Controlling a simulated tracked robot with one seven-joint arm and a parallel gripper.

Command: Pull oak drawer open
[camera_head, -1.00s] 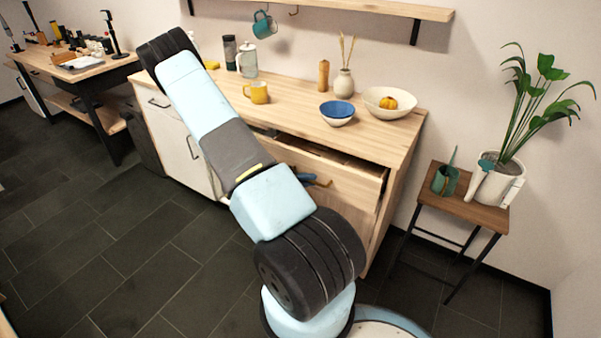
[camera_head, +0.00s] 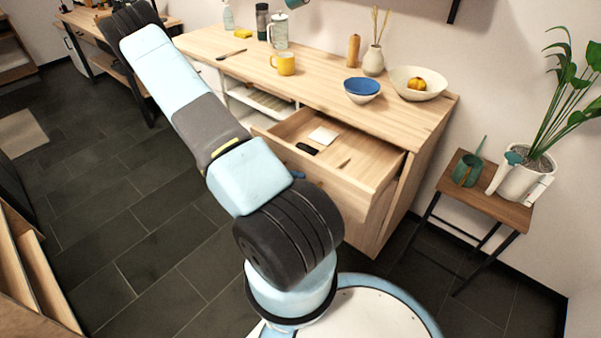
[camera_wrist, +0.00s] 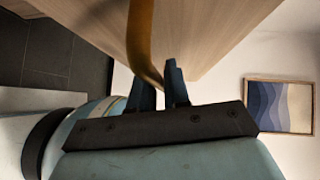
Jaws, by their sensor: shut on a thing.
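The oak drawer (camera_head: 362,170) stands well out from the light wood cabinet in the head view, with its inside showing. A white pad, a dark item and a small stick lie in it. In the wrist view its wooden front (camera_wrist: 200,35) fills the top, with a curved brass-coloured handle (camera_wrist: 141,40). My gripper (camera_wrist: 160,78) has its two dark blue fingers on either side of the handle's end, shut on it. In the head view my arm hides most of the gripper and handle; only a bit of blue finger shows by the drawer front.
A small side table (camera_head: 482,205) with a potted plant (camera_head: 524,178) stands at right. Dark tiled floor is free at left.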

